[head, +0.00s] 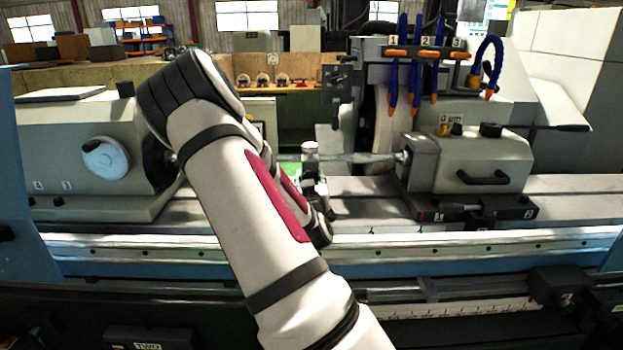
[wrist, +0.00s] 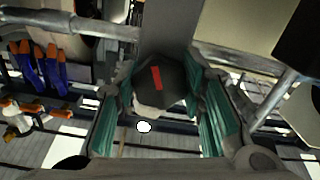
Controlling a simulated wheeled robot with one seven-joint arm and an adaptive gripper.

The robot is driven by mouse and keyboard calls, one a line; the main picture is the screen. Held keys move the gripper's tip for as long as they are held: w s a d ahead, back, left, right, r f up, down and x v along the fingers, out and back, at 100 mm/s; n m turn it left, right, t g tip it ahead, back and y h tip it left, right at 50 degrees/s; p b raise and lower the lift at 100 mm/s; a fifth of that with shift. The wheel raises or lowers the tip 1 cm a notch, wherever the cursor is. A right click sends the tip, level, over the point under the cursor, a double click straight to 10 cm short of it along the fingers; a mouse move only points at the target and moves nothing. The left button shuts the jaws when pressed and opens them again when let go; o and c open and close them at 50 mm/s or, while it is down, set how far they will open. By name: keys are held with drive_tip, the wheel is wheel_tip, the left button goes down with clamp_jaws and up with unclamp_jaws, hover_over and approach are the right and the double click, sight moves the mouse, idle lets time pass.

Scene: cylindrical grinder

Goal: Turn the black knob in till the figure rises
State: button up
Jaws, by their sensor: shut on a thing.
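In the wrist view, my gripper (wrist: 160,90) has its teal-padded fingers on either side of a black knob (wrist: 172,86) with a red mark on its face. The fingers are shut on it. In the head view my arm crosses the middle, and part of my gripper is hidden behind it; the held knob cannot be made out there.
A slim shaft (head: 350,158) spans toward the right-hand head (head: 482,160). Blue hoses with orange nozzles (head: 415,85) hang above it beside the grinding wheel (head: 385,130). The left headstock (head: 75,135) stands left of my arm. The machine bed (head: 575,185) is bare at far right.

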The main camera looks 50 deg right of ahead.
drive_tip(key=shift+r+m, duration=0.1)
drive_tip(key=shift+m, duration=0.5)
drive_tip(key=o, duration=1.2)
drive_tip(key=shift+a, duration=0.1)
drive_tip(key=v, duration=0.7)
drive_tip(key=shift+s, duration=0.15)
